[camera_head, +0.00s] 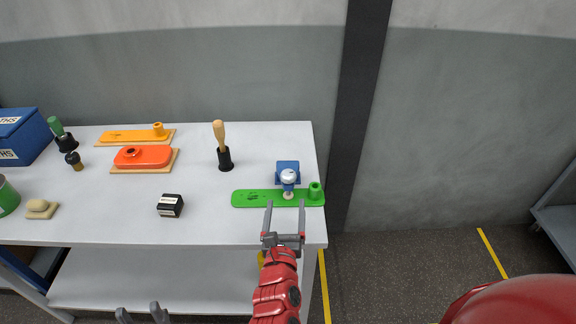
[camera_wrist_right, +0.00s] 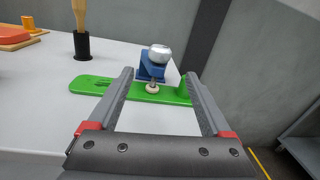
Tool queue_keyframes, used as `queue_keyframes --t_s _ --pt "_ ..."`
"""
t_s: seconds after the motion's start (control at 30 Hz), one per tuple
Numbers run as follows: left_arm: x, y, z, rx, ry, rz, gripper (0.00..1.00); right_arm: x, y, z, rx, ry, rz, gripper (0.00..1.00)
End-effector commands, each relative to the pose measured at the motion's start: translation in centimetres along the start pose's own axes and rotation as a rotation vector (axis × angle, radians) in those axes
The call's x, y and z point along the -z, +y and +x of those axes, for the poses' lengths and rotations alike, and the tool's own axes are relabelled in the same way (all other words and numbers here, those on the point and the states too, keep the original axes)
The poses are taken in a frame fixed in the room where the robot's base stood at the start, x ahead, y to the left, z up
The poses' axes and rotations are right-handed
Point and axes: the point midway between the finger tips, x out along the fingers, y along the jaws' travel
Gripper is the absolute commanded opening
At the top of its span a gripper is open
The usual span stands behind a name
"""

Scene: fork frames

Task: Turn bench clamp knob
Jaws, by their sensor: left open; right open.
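The bench clamp (camera_head: 287,168) is a blue block with a silver round knob (camera_head: 288,177) on top, near the right end of the white table. A green plate (camera_head: 258,198) lies at its front, under the clamp's pale foot. The clamp (camera_wrist_right: 150,72) and knob (camera_wrist_right: 160,53) also show in the right wrist view, seen between the fingers and beyond them. My right gripper (camera_head: 286,205) is open and empty, at the table's front edge, pointing at the clamp and apart from the knob. My left gripper (camera_head: 142,314) is open at the bottom edge, below the table front.
A wooden-handled tool in a black holder (camera_head: 225,160) stands left of the clamp. A black box (camera_head: 170,206), orange part (camera_head: 143,157), yellow plate (camera_head: 125,137) and blue box (camera_head: 22,136) are further left. A green peg (camera_head: 315,190) rises right of the clamp. A wall stands behind.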

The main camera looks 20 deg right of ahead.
Motion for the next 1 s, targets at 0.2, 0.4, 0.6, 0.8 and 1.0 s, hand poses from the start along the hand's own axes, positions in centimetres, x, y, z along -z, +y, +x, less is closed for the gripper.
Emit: queue_keyframes --t_s 0.2,0.4,0.6,0.8,1.0 --pt "0.3 -0.1 2.0 0.000 0.000 0.000 0.50 -0.5 -0.1 2.4 0.002 -0.001 0.000 0.83" --pt "0.6 -0.2 3.5 0.000 0.000 0.000 0.50 -0.5 -0.1 5.3 0.002 -0.004 -0.003 0.83" --pt "0.7 -0.2 4.0 0.000 0.000 0.000 0.50 -0.1 -0.2 9.7 0.004 -0.001 -0.005 0.83" --pt "0.6 -0.2 3.5 0.000 0.000 0.000 0.50 0.0 0.0 13.1 0.000 -0.004 -0.003 0.83" --pt "0.6 -0.2 3.4 0.000 0.000 0.000 0.50 0.1 0.0 14.6 0.000 0.001 -0.003 0.83"
